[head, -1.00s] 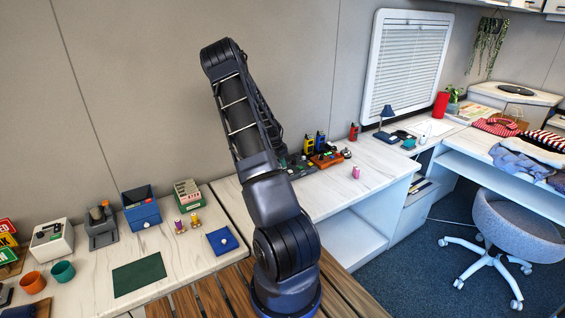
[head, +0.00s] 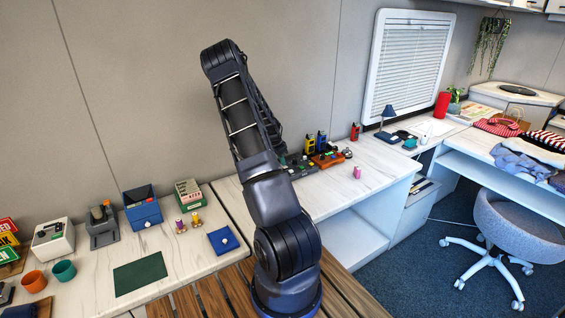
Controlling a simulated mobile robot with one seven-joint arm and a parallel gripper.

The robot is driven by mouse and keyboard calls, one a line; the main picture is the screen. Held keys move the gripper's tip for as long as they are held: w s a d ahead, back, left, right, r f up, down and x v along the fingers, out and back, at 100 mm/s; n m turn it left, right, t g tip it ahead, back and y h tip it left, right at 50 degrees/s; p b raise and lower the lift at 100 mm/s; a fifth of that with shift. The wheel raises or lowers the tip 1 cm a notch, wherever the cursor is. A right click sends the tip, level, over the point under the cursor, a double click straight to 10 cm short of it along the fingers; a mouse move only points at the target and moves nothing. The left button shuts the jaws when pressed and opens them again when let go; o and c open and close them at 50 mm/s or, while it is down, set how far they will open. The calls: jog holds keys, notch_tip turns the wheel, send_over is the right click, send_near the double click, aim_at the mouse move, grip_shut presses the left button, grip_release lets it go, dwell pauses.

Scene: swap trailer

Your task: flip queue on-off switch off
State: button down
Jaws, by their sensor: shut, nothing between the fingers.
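I cannot pick out the queue on-off switch for certain. A white box with dark parts on its top (head: 53,238) stands on the left counter near the wall; its details are too small to read. Several small devices, among them a dark green one (head: 300,166), stand on the middle counter near the wall, partly behind my arm. My arm rises from the bottom centre, bends at the top and folds down behind itself. My gripper is not visible; my own arm links hide that area.
The left counter (head: 205,262) holds a grey device (head: 103,228), a blue box (head: 142,211), a green box (head: 188,194), two cups and a dark green mat (head: 140,274). A pink cylinder (head: 357,172) stands on the middle counter. A grey chair (head: 515,230) stands at right.

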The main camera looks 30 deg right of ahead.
jog(key=s+d+v, duration=0.1)
jog(key=v, duration=1.2)
jog(key=shift+w+a+r, duration=0.15)
jog(key=shift+w+r, duration=0.15)
jog(key=shift+r, duration=0.2)
jog(key=s+a+r+n+t+y, duration=0.2)
jog(key=s+a+r+n, duration=0.3)
jog(key=s+a+r, duration=0.45)
jog(key=s+a+r+n+t+y, duration=0.1)
jog(key=s+a+r+n, duration=0.4)
jog(key=a+r, duration=0.65)
jog(key=s+a+r+n+t, duration=0.1)
jog(key=s+a+r+n, duration=0.1)
jog(key=s+a+n, duration=0.2)
jog(key=s+a+r+n+t, duration=0.1)
jog(key=s+a+n, duration=0.3)
jog(key=s+a, duration=0.6)
jog(key=s, duration=1)
jog(key=shift+s+r, duration=0.3)
jog(key=shift+r, duration=0.1)
